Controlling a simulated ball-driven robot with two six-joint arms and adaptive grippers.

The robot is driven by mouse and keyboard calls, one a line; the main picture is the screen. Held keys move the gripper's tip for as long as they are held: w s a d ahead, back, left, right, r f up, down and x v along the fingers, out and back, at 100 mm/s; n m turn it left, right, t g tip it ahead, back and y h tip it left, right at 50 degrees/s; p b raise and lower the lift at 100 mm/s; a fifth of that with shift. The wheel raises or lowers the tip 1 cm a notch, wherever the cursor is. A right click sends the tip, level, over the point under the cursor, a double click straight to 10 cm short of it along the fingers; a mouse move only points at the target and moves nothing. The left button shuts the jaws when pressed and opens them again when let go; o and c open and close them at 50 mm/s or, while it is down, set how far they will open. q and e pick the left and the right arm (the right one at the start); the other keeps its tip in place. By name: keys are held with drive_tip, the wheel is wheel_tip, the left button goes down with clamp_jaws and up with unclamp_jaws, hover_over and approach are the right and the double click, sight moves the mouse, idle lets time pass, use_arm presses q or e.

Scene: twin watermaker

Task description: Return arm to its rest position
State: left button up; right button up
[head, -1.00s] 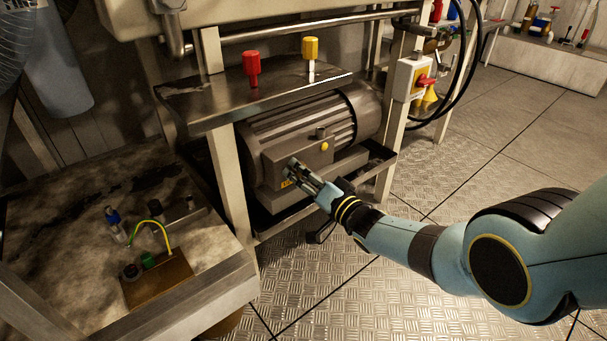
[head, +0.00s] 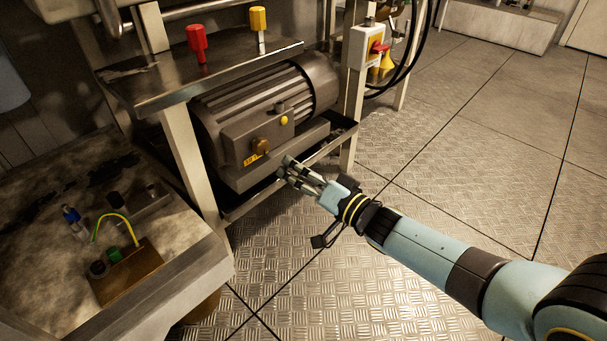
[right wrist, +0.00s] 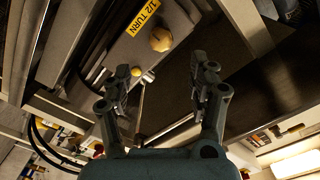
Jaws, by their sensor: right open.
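My right gripper (head: 290,174) is open and empty in the head view, low in front of the grey motor (head: 228,115). A gap of floor and frame shows around its fingers. In the right wrist view its two fingers (right wrist: 165,85) stand apart with nothing between them. A brass knob (head: 261,146) sits on the motor's box beside a yellow label (head: 251,160). In the right wrist view the knob (right wrist: 161,39) and the "1/2 TURN" label (right wrist: 145,16) are beyond the fingertips. My left gripper is not in view.
A steel shelf with a red valve handle (head: 196,39) and a yellow one (head: 258,22) is above the motor. A switch box (head: 363,47) is on the frame post. A workbench (head: 180,262) with small parts stands at left. The tread-plate floor at right is clear.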

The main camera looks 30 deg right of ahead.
drive_tip(key=shift+s+d, duration=0.2)
drive_tip(key=shift+s, duration=0.35)
